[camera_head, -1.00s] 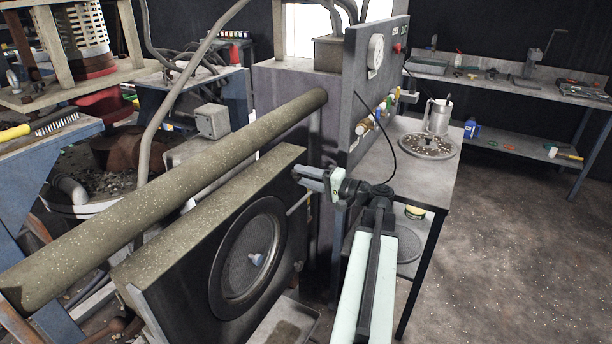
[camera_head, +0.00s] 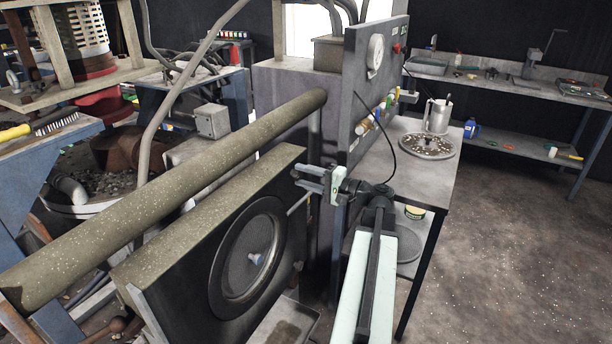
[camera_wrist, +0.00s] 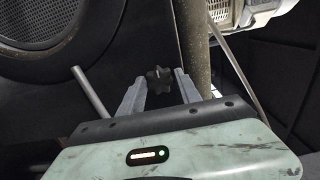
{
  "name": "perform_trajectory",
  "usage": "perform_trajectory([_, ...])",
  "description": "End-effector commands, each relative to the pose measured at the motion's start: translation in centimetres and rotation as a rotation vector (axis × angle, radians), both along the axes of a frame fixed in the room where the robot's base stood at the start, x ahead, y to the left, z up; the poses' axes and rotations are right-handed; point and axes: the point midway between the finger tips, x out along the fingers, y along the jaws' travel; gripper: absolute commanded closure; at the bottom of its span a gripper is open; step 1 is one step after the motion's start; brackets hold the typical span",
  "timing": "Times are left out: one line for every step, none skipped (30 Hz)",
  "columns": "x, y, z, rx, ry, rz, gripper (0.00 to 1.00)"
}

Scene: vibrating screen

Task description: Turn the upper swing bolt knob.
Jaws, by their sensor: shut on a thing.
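The upper swing bolt knob is a dark lobed knob (camera_wrist: 158,80) in the wrist view, between the two grey fingers of my gripper (camera_wrist: 158,88). My gripper is shut on it. In the head view, my gripper (camera_head: 308,180) is at the upper right edge of the black-fronted housing (camera_head: 195,275), its fingers pointing left. The knob itself is too small or hidden to make out there.
A round mesh window (camera_head: 248,255) is in the housing front. A thick speckled pipe (camera_head: 170,195) runs above it. A control panel (camera_head: 372,90) and a metal table (camera_head: 440,180) stand behind my arm. Open floor lies to the right.

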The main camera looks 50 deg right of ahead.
Motion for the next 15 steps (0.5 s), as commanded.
perform_trajectory([0.0, -0.16, -0.02, 0.0, 0.001, -0.005, 1.0])
perform_trajectory([0.0, -0.16, -0.02, 0.0, 0.001, -0.005, 1.0])
perform_trajectory([0.01, -0.17, -0.01, 0.0, 0.001, -0.005, 0.49])
perform_trajectory([0.01, -0.16, -0.01, 0.0, 0.001, -0.005, 0.41])
perform_trajectory([0.01, -0.16, -0.01, 0.0, 0.0, -0.005, 0.4])
perform_trajectory([0.01, -0.14, 0.0, 0.0, 0.0, -0.004, 0.4])
perform_trajectory([0.01, -0.13, 0.0, 0.0, 0.0, -0.004, 0.4])
perform_trajectory([0.02, -0.12, 0.0, 0.0, 0.0, -0.004, 0.4])
perform_trajectory([0.03, -0.11, 0.01, 0.0, 0.0, -0.003, 0.4])
perform_trajectory([0.02, -0.1, 0.01, 0.0, 0.0, -0.003, 0.4])
perform_trajectory([0.02, -0.1, 0.01, 0.0, 0.0, -0.003, 0.4])
perform_trajectory([0.02, -0.09, 0.01, 0.0, 0.0, -0.003, 0.4])
perform_trajectory([-0.02, -0.09, 0.02, -0.001, 0.0, -0.003, 0.4])
perform_trajectory([-0.12, -0.12, 0.02, -0.001, 0.0, -0.003, 0.4])
perform_trajectory([-0.4, -0.19, 0.02, -0.001, 0.0, -0.003, 0.4])
